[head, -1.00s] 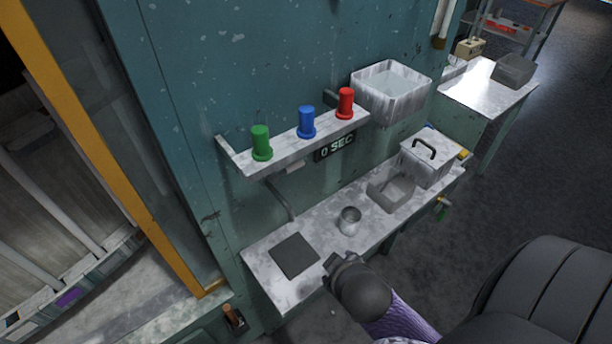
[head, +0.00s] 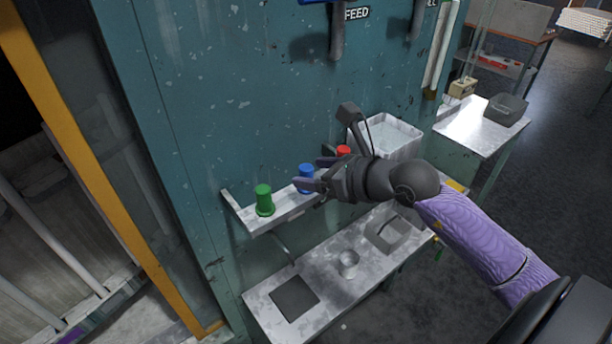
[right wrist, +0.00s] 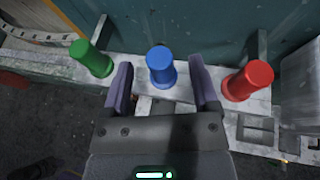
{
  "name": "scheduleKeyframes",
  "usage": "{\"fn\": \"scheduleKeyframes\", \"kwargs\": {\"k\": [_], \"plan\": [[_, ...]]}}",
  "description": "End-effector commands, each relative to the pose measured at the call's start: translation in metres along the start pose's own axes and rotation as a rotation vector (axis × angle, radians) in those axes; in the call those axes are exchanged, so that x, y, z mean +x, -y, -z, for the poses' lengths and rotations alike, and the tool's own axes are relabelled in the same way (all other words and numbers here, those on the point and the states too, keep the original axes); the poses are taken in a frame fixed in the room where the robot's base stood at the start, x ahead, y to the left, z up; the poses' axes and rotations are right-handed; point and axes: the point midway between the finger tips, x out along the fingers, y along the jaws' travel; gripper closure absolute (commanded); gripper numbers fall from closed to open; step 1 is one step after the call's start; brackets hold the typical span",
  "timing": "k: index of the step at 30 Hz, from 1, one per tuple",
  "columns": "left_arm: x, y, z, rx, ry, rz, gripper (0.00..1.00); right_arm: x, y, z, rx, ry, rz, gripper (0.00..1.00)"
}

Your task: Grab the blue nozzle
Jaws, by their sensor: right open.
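The blue nozzle (head: 306,178) stands upright on the small wall shelf (head: 284,211), between a green nozzle (head: 264,200) and a red nozzle (head: 344,152). My right gripper (head: 312,174) is open and empty at the shelf. In the right wrist view the blue nozzle (right wrist: 161,67) shows between the two fingers of my right gripper (right wrist: 161,88), just beyond their tips or between them; I cannot tell whether they touch. The green nozzle (right wrist: 91,58) is left of the fingers and the red nozzle (right wrist: 247,81) is right of them. My left gripper is not in view.
Below the shelf is a workbench (head: 325,300) with a dark square plate (head: 294,298), a metal cup (head: 348,263) and a grey tray (head: 387,232). A white bin (head: 404,136) is beyond the red nozzle. The teal wall (head: 240,110) stands close behind the shelf.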

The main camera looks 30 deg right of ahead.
Motion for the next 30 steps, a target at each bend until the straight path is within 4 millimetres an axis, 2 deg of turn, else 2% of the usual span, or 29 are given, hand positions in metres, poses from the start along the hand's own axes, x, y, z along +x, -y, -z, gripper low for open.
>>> {"fn": "scheduleKeyframes", "kwargs": {"k": [3,6,13,14,24,30], "plan": [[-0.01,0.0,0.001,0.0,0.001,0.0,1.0,0.024,0.001,0.0,0.002,0.002,-0.001,0.23],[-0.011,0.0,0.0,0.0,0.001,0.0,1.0,0.038,0.001,0.002,0.003,0.002,-0.001,0.23],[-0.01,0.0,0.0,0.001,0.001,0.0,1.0,0.043,0.0,0.004,0.001,0.0,-0.001,0.23],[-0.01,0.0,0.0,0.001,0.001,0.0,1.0,0.043,0.0,0.004,0.001,0.0,-0.001,0.27],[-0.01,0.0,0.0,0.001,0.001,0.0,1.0,0.042,0.0,0.004,0.002,0.0,-0.001,0.99],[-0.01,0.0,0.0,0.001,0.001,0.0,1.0,0.042,0.0,0.003,0.002,0.001,-0.001,1.0]]}}
